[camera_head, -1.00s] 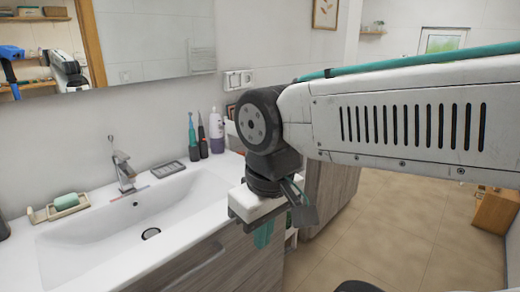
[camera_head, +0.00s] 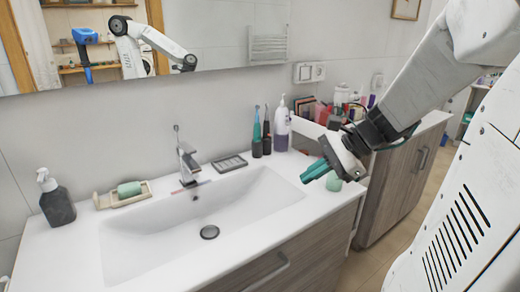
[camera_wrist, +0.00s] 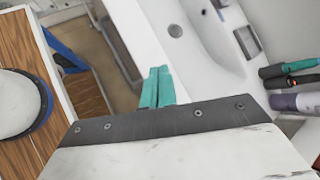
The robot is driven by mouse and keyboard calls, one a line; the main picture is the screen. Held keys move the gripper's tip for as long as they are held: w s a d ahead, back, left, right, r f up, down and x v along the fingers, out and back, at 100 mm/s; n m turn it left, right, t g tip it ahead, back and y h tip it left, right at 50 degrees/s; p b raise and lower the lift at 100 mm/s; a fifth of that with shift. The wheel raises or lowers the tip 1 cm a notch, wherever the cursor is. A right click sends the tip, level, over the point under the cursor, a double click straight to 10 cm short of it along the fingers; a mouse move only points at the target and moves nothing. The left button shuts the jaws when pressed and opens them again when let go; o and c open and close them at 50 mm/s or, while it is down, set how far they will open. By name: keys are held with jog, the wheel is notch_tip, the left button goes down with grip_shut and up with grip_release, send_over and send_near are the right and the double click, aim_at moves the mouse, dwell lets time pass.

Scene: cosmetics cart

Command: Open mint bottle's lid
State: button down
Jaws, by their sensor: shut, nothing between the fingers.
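My gripper (camera_head: 313,172) has teal fingers, shut and empty, above the right end of the sink counter. The fingers also show in the wrist view (camera_wrist: 157,87), close together with nothing between them. No other clearly mint bottle stands out. Several small bottles and jars at the back right are partly hidden by my arm.
A white pump bottle with purple contents (camera_head: 281,132) stands beside two toothbrushes (camera_head: 257,135) at the counter's back. The tap (camera_head: 187,165), soap dish (camera_head: 105,204) and dark pump bottle (camera_head: 57,205) are left. Clustered cosmetics (camera_head: 340,98) stand back right. The basin (camera_head: 185,220) is clear.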

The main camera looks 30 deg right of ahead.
jog(key=s+d+f+m+t+h, duration=0.2)
jog(key=d+m+t+h, duration=0.45)
jog(key=d+m, duration=1.35)
jog(key=w+d+f+n+t+y, duration=0.1)
jog(key=w+d+f+n, duration=0.2)
jog(key=w, duration=0.5)
jog(key=shift+w+d+n+t, duration=0.3)
jog(key=shift+d+n+t, duration=0.1)
jog(key=shift+n, duration=0.4)
jog(key=shift+d+r+g, duration=0.1)
jog(key=shift+r+g, duration=0.05)
jog(key=shift+g, duration=0.1)
